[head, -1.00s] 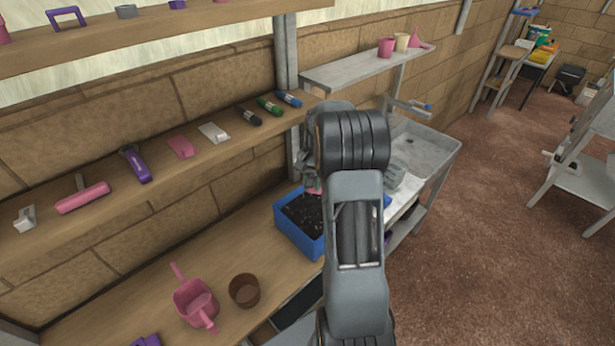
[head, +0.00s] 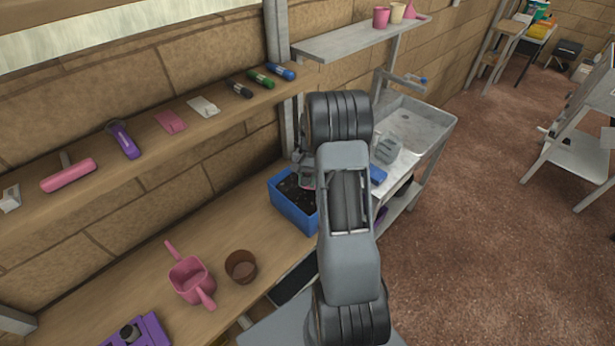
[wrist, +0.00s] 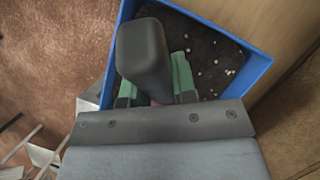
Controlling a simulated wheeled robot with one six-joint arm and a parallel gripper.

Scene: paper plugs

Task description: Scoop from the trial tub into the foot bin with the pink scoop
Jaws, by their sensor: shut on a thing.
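A blue tub (head: 290,213) holding dark soil stands at the right end of the wooden bench; its rim also shows in the wrist view (wrist: 262,68), with pale specks in the soil. My gripper (head: 306,176) is over the tub. A pink bit (head: 308,186) also shows below the gripper in the head view. Whether the scoop touches the soil is hidden. I cannot pick out the foot bin.
A pink handled vessel (head: 190,278), a brown pot (head: 240,266) and a purple object (head: 135,332) stand on the bench, left of the tub. A shelf (head: 100,170) with small tools runs above. A grey sink (head: 415,125) is at the right.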

